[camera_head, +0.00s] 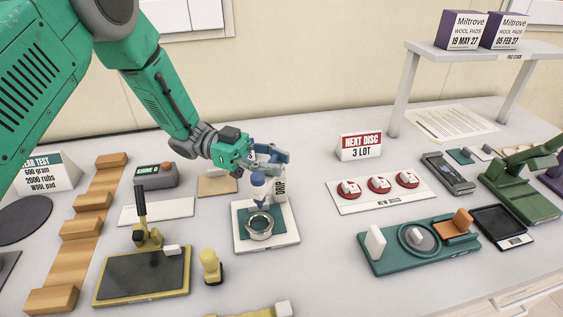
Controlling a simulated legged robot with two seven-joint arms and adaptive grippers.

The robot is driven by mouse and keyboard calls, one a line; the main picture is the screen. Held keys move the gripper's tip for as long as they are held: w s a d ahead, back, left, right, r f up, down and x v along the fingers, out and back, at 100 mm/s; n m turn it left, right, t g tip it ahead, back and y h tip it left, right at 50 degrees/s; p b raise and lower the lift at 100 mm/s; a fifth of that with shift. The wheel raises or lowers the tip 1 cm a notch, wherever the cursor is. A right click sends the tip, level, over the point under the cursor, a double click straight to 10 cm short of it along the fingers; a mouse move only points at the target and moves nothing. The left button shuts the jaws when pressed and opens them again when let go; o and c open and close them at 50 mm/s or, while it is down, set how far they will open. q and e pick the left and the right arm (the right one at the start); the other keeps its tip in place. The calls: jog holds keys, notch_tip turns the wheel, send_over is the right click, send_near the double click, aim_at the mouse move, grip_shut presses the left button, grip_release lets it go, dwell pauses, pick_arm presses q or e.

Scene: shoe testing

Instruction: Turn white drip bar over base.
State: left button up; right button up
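The drip stand has a white base (242,243) with a teal pad and a metal ring (260,226) on it. A white upright part lettered DRIP (280,188) stands at its back right. A small white bottle with a blue top (258,188) is above the ring. My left gripper (271,157) is at the top of the stand, just above the bottle and the lettered part. Its grey fingers overlap the top of the stand, so the drip bar is largely hidden there. I cannot tell whether they grip it. My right gripper is not in view.
A dark tray with a brass tool (147,237) and a small yellow weight (211,266) lie left of the base. A teal fixture (385,260) and a red-disc tray (348,207) lie right. A sign reading NEXT DISC (360,146) stands behind. Bare table lies between base and teal fixture.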

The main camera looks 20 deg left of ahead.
pick_arm(q)
jog(key=o, duration=0.3)
jog(key=shift+w+a, duration=0.1)
jog(key=shift+a, duration=0.2)
jog(key=shift+o, duration=0.2)
jog(key=shift+a+f, duration=0.1)
jog(key=shift+a, duration=0.3)
jog(key=a, duration=1.1)
jog(key=shift+w+a, duration=0.3)
jog(key=shift+w, duration=0.1)
